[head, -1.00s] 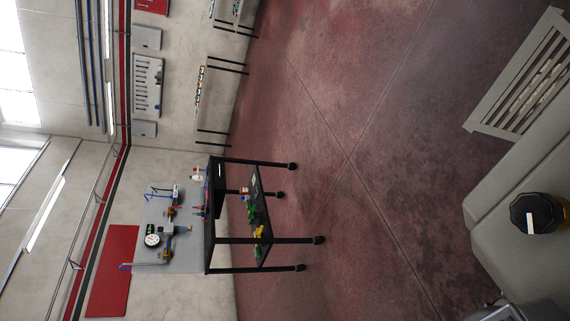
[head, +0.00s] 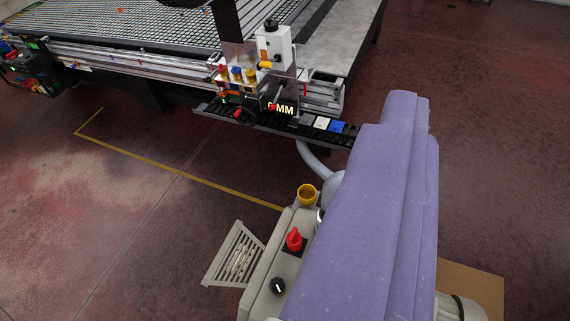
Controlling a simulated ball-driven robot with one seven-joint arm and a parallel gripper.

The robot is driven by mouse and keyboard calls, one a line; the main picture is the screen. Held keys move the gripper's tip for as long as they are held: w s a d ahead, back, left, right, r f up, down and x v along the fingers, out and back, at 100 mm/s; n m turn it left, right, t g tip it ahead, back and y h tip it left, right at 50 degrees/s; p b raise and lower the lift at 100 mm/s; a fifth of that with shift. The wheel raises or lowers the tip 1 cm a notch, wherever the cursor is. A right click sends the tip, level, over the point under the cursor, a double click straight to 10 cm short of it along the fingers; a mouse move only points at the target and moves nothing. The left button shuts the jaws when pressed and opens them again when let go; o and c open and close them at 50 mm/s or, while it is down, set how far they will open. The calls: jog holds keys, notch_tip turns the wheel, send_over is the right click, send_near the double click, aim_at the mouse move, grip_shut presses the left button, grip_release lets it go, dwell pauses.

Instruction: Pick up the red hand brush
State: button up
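I cannot make out a red hand brush in the head view. The vacuum grid table (head: 150,32) spans the upper left. A tiny red-orange item (head: 120,10) lies on its grid near the top edge, too small to identify. My gripper is not in view.
A grey machine (head: 262,262) with a red switch (head: 294,239) and yellow cup-shaped part (head: 307,194) stands at lower centre, beside a tall purple bag-like body (head: 375,220). A black tray (head: 270,124) runs along the table's end. Red floor (head: 500,150) is open at right.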

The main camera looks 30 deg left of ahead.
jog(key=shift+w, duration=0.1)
